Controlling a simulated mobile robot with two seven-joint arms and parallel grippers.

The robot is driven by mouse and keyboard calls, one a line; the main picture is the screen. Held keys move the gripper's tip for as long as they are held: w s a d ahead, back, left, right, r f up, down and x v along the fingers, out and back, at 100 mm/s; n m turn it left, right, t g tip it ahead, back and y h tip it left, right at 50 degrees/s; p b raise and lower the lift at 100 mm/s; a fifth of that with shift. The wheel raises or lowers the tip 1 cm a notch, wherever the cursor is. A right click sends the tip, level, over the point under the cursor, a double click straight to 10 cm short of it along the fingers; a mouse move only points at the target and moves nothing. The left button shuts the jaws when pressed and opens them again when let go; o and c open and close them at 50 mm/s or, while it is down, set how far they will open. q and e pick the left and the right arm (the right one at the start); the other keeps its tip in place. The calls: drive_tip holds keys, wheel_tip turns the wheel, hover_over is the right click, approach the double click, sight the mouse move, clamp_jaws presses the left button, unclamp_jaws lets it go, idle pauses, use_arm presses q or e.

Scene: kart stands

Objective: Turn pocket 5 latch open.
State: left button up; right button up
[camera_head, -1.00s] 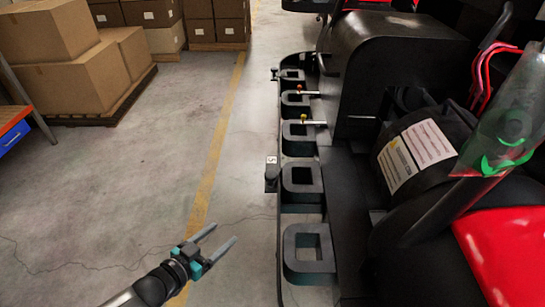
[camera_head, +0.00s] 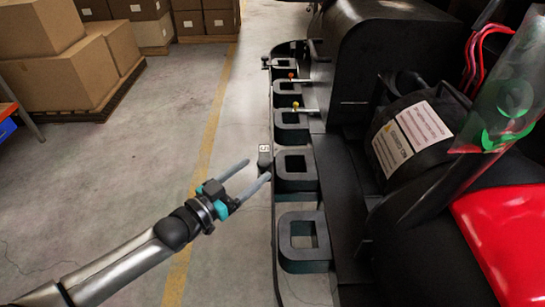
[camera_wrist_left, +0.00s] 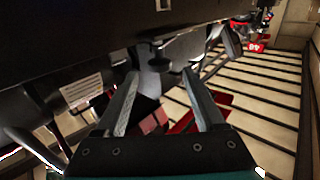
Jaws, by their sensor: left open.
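The pocket 5 latch (camera_head: 264,162) is a small dark block with a white label (camera_head: 264,148) on the left rim of the black kart rail, beside the squarish pockets. The label seems to read 5. My left gripper (camera_head: 257,170) is open, with its two grey fingers apart and their tips just left of and below the latch in the head view. I cannot tell whether a fingertip touches it. In the left wrist view the open fingers (camera_wrist_left: 160,73) point at dark parts under a black edge; the latch is not clearly recognisable there. My right gripper is not in view.
Several black pockets (camera_head: 300,228) line the rail. Two levers with an orange knob (camera_head: 291,76) and a yellow knob (camera_head: 295,104) stick out farther along. Cardboard boxes (camera_head: 75,75) stand on pallets at the back left.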

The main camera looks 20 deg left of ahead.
sight(267, 161)
use_arm(q)
drive_tip(key=shift+b+x, duration=0.75)
drive_tip(key=shift+x, duration=3.15)
drive_tip(key=shift+c, duration=0.3)
clamp_jaws()
